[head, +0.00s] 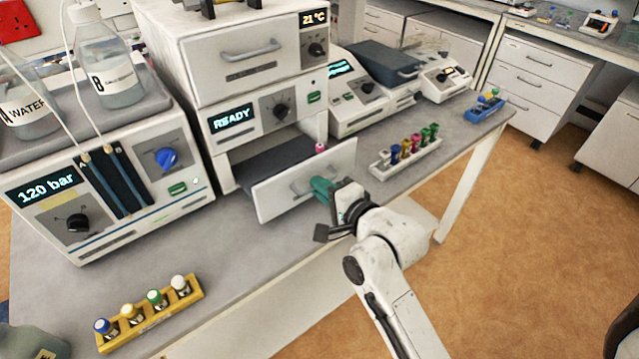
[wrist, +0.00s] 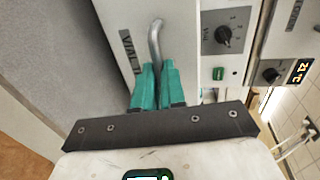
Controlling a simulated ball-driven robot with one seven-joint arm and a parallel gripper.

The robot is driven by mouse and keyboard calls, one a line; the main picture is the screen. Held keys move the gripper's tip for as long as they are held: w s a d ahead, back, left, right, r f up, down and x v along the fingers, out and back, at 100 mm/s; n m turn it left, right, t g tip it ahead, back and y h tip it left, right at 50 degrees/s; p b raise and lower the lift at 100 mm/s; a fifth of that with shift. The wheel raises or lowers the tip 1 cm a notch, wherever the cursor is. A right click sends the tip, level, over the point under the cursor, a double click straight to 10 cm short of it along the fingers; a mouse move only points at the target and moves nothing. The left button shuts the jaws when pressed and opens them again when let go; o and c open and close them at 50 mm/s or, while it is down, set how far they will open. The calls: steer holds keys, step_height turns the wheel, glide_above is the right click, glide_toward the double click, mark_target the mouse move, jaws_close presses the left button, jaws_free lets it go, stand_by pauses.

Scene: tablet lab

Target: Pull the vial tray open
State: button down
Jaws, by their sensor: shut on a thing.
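The vial tray (head: 275,196) is a white-fronted drawer in the lower part of the stacked instrument, and it stands pulled out from the housing. Its grey inside (head: 265,165) shows, with a pink-capped vial (head: 320,148) near the right end. My gripper (head: 322,187) has green fingers and is at the tray's front. In the wrist view my gripper (wrist: 157,80) is shut on the curved metal handle (wrist: 155,40) of the tray. The tray front (wrist: 120,40) carries lettering that is partly hidden. The handle's far end is behind the fingers.
A rack of coloured vials (head: 405,158) stands on the bench right of the tray. A yellow rack (head: 150,315) with capped vials lies at the front left. The pump unit (head: 110,180) with bottles stands left. Bare bench (head: 235,255) lies in front of the tray.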

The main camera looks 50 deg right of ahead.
steer(key=shift+f, duration=0.1)
steer(key=c, duration=1.2)
jaws_free()
steer(key=shift+s, duration=0.1)
steer(key=v, duration=1)
steer(key=shift+s+a, duration=0.2)
steer(key=shift+s, duration=0.1)
